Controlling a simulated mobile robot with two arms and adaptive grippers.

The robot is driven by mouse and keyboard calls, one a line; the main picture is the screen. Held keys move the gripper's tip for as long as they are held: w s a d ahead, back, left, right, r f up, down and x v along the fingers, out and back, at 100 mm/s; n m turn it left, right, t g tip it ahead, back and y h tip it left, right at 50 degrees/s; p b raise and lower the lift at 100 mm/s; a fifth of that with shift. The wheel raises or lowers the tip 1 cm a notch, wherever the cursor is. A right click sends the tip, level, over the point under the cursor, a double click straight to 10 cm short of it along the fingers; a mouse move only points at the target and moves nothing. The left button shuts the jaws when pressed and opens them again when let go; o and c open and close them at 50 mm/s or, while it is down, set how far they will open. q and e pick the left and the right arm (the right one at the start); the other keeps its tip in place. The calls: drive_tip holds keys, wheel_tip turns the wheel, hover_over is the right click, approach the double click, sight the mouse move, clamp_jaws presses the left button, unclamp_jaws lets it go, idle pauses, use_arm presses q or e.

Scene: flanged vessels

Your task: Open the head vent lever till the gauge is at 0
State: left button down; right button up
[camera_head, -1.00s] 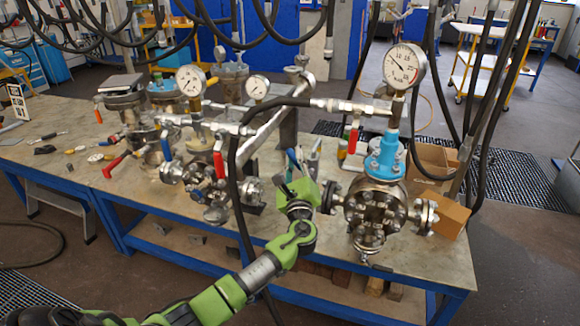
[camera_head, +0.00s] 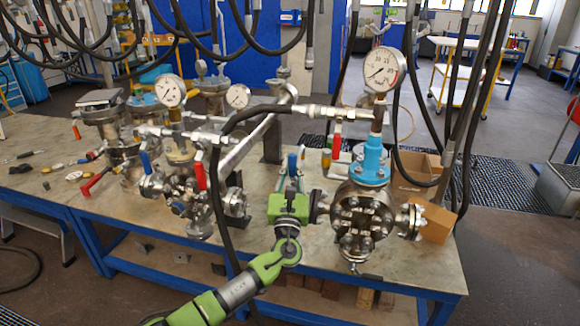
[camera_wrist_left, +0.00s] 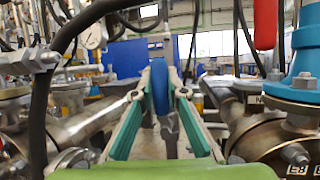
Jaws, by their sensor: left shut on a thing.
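The right-hand flanged vessel (camera_head: 360,218) stands on the bench with a blue neck (camera_head: 370,160) and a large round gauge (camera_head: 381,70) above it. The gauge reading is too small to tell for sure. A red lever (camera_head: 337,143) hangs down from the valve left of the gauge stem; a red lever also shows at the top right of the left wrist view (camera_wrist_left: 265,24). My left gripper (camera_head: 293,172) is left of this vessel, fingers pointing away. In the left wrist view its teal fingers (camera_wrist_left: 160,100) are shut on an upright blue handle (camera_wrist_left: 160,84). My right gripper is out of view.
The middle vessel (camera_head: 184,165) with its own gauge, blue lever (camera_head: 146,162) and red lever (camera_head: 200,176) stands to the left. A black hose (camera_head: 222,195) hangs close left of my gripper. Cardboard boxes (camera_head: 437,224) lie to the right.

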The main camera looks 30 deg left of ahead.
use_arm(q)
drive_tip(key=shift+f, duration=0.15)
drive_tip(key=c, duration=2)
unclamp_jaws()
drive_tip(key=shift+d, duration=0.1)
drive_tip(key=v, duration=1.2)
